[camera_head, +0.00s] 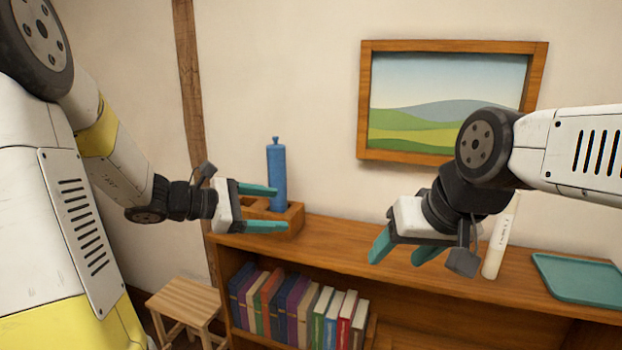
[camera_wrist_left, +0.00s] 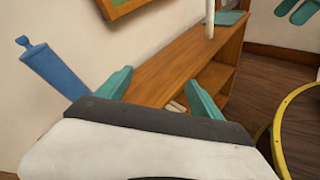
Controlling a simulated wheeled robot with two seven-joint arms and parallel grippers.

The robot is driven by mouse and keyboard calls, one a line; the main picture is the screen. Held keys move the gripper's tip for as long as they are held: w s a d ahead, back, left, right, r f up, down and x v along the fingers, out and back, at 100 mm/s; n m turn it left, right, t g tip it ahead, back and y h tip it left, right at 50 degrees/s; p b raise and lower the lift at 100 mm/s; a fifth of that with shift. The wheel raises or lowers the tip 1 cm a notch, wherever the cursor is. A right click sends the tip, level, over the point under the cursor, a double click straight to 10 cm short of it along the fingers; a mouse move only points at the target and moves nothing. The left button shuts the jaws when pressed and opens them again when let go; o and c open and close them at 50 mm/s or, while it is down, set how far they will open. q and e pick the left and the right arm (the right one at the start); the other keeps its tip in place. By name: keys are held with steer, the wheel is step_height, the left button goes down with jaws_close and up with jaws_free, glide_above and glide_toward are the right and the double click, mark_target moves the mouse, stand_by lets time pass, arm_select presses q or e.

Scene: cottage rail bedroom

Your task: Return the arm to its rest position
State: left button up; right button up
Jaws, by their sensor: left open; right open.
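My left gripper (camera_head: 266,207) is open and empty, with its teal fingers spread in front of the wooden holder on the shelf's left end. Its two fingers also show in the left wrist view (camera_wrist_left: 160,95), with nothing between them. My right gripper (camera_head: 407,253) is open, its fingers pointing down and left over the shelf top. A blue bottle-like object (camera_head: 277,175) stands upright in the wooden holder (camera_head: 292,213), behind my left gripper; it also shows in the left wrist view (camera_wrist_left: 55,70). My left gripper appears apart from it.
The wooden bookshelf (camera_head: 340,251) holds a row of books (camera_head: 300,308). A white cylinder (camera_head: 499,243) stands beside my right gripper, left of a teal tray (camera_head: 580,278). A small stool (camera_head: 185,300) stands left of the shelf. A framed picture (camera_head: 420,125) hangs on the wall.

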arm_select(q)
steer(key=s+d+m+g+y, duration=0.2)
steer(key=s+d+m+g, duration=0.1)
steer(key=s+m, duration=0.4)
steer(key=s+a+r+m+t+y, duration=0.1)
steer(key=s+a+m+t+y, duration=0.1)
steer(key=s+a+m+y, duration=0.6)
steer(key=s+m, duration=0.3)
steer(key=shift+s+r+m, duration=0.2)
steer(key=shift+s+m, duration=0.15)
steer(key=shift+m, duration=0.05)
